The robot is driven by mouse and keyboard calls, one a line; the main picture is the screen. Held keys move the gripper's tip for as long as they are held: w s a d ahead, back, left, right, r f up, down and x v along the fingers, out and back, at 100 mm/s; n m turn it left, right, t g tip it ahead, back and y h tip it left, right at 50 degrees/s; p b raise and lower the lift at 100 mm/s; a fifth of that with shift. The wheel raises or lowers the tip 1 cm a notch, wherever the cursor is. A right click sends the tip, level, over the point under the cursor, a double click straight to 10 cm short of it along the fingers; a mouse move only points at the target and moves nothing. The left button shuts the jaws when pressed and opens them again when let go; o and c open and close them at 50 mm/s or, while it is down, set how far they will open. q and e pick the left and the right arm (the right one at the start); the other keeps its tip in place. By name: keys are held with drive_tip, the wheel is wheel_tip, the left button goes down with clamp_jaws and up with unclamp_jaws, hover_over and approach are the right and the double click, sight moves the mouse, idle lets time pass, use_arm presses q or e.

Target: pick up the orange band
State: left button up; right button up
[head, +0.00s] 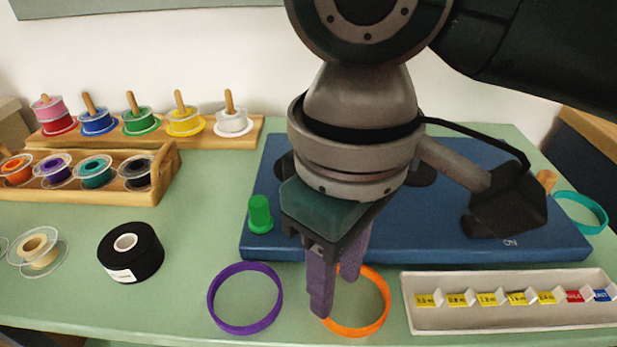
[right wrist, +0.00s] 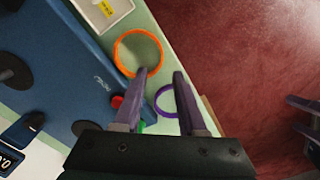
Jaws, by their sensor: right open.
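The orange band (head: 384,297) lies flat on the green counter, in front of the blue board. My right gripper (head: 336,292) is above its left part and hides some of it in the head view. The gripper's jaws are open and empty. In the right wrist view the orange band (right wrist: 118,63) lies beyond the left fingertip, and the gripper (right wrist: 165,78) points down with its two purple fingers apart. Whether a fingertip touches the band I cannot tell.
A purple band (head: 212,306) lies just left of the orange one. A blue board (head: 300,240) with a green peg (head: 260,213) is behind. A white tray (head: 450,322) of small labels is at right. A black tape roll (head: 143,264) stands at left. A teal band (head: 603,214) is far right.

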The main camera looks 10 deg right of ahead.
sight(331, 328)
drive_tip(key=shift+f, duration=0.9)
drive_tip(key=f+b, duration=0.1)
drive_tip(key=f, duration=0.3)
drive_tip(key=shift+s+f+b, duration=0.2)
drive_tip(key=shift+f+b, duration=0.15)
drive_tip(key=shift+f, duration=0.05)
drive_tip(key=shift+c, duration=1.3)
clamp_jaws()
